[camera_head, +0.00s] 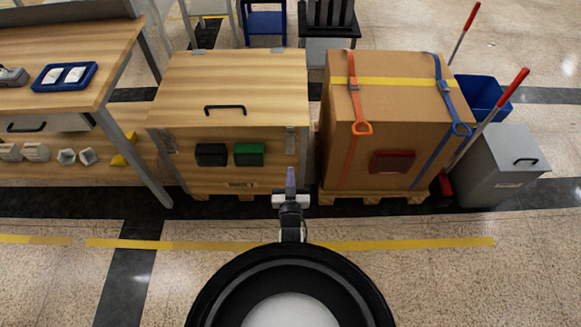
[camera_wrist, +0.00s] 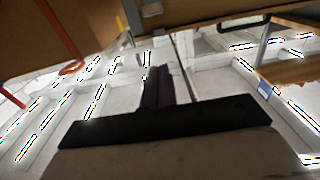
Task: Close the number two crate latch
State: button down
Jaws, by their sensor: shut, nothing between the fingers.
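A light wooden crate (camera_head: 240,85) with a shut hinged lid stands ahead, with a dark handle (camera_head: 225,108) on the lid's front part. Small metal latches show at its front, one at the left (camera_head: 168,141) and one at the right (camera_head: 290,141). I cannot read which one is number two, nor tell whether either is fastened. My gripper (camera_head: 291,178) is low in front of the crate's right front corner, below the right latch and apart from it. Its purple fingers (camera_wrist: 157,88) are together and empty in the wrist view.
A black box (camera_head: 211,154) and a green box (camera_head: 249,154) are on the crate's front. A cardboard carton (camera_head: 400,125) with orange and blue straps stands close at the right. A wooden workbench (camera_head: 60,110) is at the left. The floor in front is clear.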

jog(key=b, duration=0.3)
send_over(290, 153)
jog(key=s, duration=0.4)
jog(key=shift+w+f+b, duration=0.25)
jog(key=shift+f+b, duration=0.2)
jog(key=shift+f, duration=0.15)
jog(key=shift+w+f+b, duration=0.25)
jog(key=shift+f+b, duration=0.15)
jog(key=shift+f, duration=0.2)
jog(key=shift+w+f+b, duration=0.25)
jog(key=shift+f+b, duration=0.2)
jog(key=shift+f, duration=0.15)
jog(key=shift+f, duration=0.1)
jog(key=shift+f+t+b, duration=0.3)
jog(key=shift+b, duration=0.65)
